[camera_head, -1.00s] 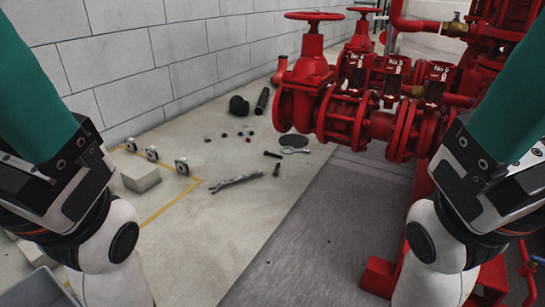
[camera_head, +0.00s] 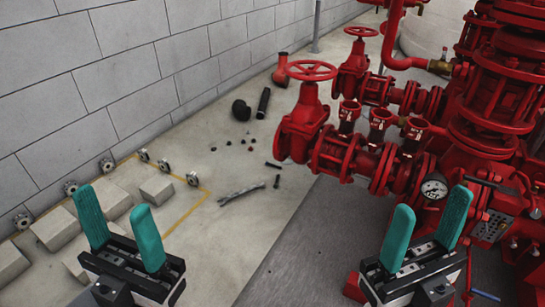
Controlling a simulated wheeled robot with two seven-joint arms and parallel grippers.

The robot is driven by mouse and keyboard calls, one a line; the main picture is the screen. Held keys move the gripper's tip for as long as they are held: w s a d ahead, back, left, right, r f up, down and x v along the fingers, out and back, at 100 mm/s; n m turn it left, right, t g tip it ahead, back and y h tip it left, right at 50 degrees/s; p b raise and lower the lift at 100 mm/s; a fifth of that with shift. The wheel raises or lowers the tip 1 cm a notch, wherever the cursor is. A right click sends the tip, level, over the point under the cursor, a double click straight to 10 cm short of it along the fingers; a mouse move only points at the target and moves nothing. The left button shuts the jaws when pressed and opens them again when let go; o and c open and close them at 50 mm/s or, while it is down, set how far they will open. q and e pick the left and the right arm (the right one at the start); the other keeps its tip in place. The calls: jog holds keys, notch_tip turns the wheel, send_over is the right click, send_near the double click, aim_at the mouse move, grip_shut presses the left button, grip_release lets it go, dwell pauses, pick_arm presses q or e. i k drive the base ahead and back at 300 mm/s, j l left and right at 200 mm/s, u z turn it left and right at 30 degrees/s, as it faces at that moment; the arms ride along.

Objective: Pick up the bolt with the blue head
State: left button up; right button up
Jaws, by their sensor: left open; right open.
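Several small dark pieces (camera_head: 250,148) lie scattered on the pale floor by the wall. They are too small to tell which is the bolt with the blue head. Two dark bolt-like pieces, one (camera_head: 273,165) lying crosswise and one (camera_head: 277,181) nearer, lie closer to the red pump; no blue shows on them. My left gripper (camera_head: 112,202), with teal fingers, is open and empty at the lower left, well short of these pieces. My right gripper (camera_head: 432,200) is open and empty at the lower right, in front of the red pump set.
The red pump set (camera_head: 330,150) with valves and a gauge fills the right. A wrench (camera_head: 241,194) lies on the floor. Concrete blocks (camera_head: 116,199) and flanged fittings stand at the left. A grey block wall (camera_head: 130,80) bounds the left. The grey floor strip in the middle is clear.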

aim_at(267, 162)
jog(key=i+j, duration=0.2)
jog(key=i, duration=0.25)
jog(key=i+j, duration=0.2)
jog(key=i, duration=0.3)
jog(key=i+j+z, duration=0.1)
jog(key=i, duration=0.35)
jog(key=i+j, duration=0.35)
jog(key=i, duration=0.15)
jog(key=i+j, duration=0.6)
jog(key=j, duration=0.2)
